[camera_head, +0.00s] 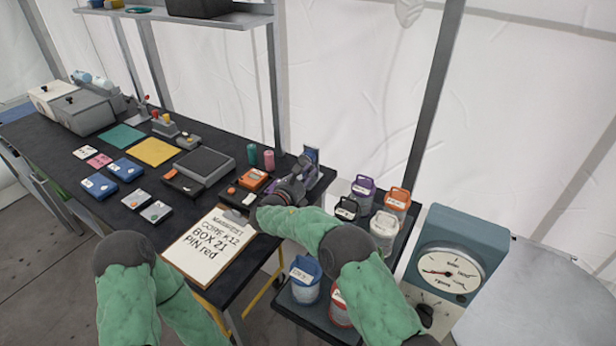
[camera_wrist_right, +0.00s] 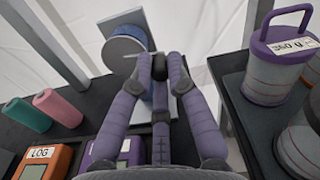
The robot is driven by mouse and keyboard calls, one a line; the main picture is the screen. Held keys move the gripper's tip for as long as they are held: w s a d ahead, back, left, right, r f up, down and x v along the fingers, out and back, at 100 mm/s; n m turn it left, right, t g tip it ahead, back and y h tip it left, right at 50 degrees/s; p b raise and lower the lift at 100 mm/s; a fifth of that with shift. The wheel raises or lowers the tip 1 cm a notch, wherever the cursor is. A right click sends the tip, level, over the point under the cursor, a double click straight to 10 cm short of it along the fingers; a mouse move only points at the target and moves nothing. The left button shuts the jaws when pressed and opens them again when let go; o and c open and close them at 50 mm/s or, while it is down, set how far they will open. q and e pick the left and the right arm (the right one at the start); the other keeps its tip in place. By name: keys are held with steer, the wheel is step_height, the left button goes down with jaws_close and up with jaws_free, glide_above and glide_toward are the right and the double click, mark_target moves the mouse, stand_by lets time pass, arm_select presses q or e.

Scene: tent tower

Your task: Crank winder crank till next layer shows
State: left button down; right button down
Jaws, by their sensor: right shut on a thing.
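The winder (camera_head: 312,158) stands at the right end of the dark table, partly hidden behind my right gripper (camera_head: 300,180). In the right wrist view the winder shows as a grey disc (camera_wrist_right: 124,53) with a blue drum (camera_wrist_right: 136,36) behind it. My right gripper (camera_wrist_right: 161,68) has its purple-grey fingers closed together at the winder's front, shut on the crank. The crank is mostly hidden between the fingertips, so its angle is hard to tell. My left arm is low in the head view; its gripper is not in view.
A clipboard (camera_head: 210,246) lies at the table's front edge. An orange LOG box (camera_head: 253,179) and pink and green cylinders (camera_head: 252,155) stand left of the winder. A lower shelf with several lidded canisters (camera_head: 397,203) is close on the right, beside a dial scale (camera_head: 446,262).

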steer(key=shift+f+m+b, duration=0.15)
steer(key=shift+m+b, duration=0.15)
steer(key=shift+m, duration=0.2)
steer(key=c, duration=1.2)
jaws_free()
steer(key=shift+a, duration=0.1)
steer(key=v, duration=1.2)
